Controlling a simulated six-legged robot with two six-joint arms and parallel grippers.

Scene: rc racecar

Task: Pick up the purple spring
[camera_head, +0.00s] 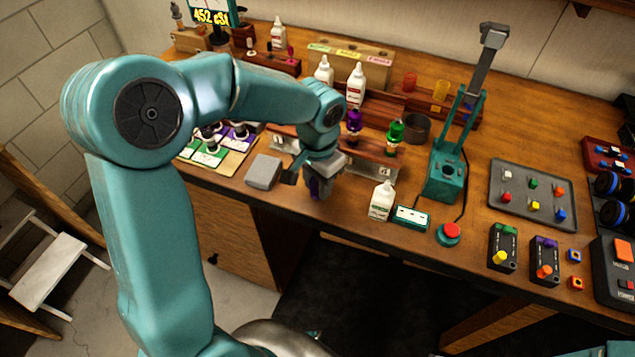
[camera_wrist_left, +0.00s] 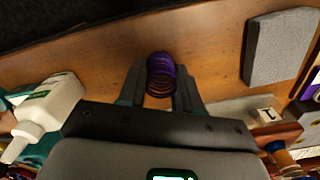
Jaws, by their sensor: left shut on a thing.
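The purple spring (camera_wrist_left: 160,72) is between the two fingers of my left gripper (camera_wrist_left: 160,88) in the left wrist view, with its coils facing the camera. The fingers are shut on it from both sides. In that view I cannot tell whether the spring touches the bench. My right gripper is not in view.
A grey block (camera_head: 264,172) lies left of my left gripper, and a white bottle (camera_head: 382,200) stands to its right. Behind are a purple-topped part (camera_head: 354,121) and a green-topped part (camera_head: 395,133) on a wooden rack. A teal press (camera_head: 446,172) stands further right.

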